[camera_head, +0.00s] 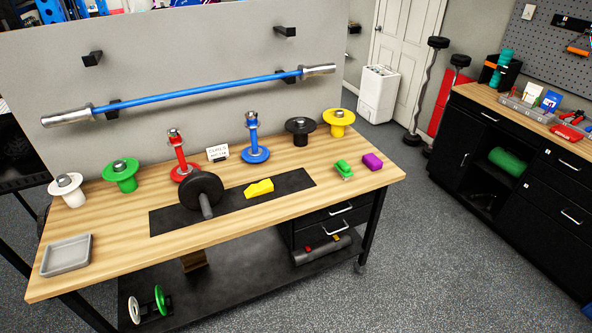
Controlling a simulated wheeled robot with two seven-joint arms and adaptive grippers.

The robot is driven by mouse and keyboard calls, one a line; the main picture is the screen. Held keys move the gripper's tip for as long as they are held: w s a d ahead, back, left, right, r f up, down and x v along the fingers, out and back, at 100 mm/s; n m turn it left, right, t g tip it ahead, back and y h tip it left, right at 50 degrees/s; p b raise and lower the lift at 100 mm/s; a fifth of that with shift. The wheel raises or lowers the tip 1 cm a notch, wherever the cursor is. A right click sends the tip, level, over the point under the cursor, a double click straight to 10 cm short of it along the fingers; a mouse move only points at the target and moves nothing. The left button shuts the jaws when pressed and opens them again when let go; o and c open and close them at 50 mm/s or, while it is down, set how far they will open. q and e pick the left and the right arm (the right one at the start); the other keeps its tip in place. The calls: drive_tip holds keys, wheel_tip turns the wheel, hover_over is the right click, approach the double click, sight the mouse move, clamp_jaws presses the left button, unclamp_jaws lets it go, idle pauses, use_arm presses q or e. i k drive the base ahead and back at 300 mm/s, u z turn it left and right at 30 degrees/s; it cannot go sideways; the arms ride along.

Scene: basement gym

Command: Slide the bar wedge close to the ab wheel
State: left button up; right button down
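The ab wheel (201,188) is a black disc with a grey handle pointing toward the front, on a black mat (232,208) on the wooden workbench (110,240). A yellow wedge-shaped block (259,188), which looks like the bar wedge, lies on the same mat to the right of the ab wheel. A gap of bare mat shows between them. Neither of my grippers is in view.
Plates on stands line the bench's back, including a red post (179,155) and a blue post (254,145). A green block (344,169) and a purple block (372,162) lie right of the mat. A grey tray (67,255) sits front left. The front bench strip is clear.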

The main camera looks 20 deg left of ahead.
sight(265, 186)
drive_tip(key=u, duration=0.15)
drive_tip(key=i, duration=0.75)
drive_tip(key=u, duration=1.1)
drive_tip(key=i, duration=0.65)
drive_tip(key=u, duration=0.65)
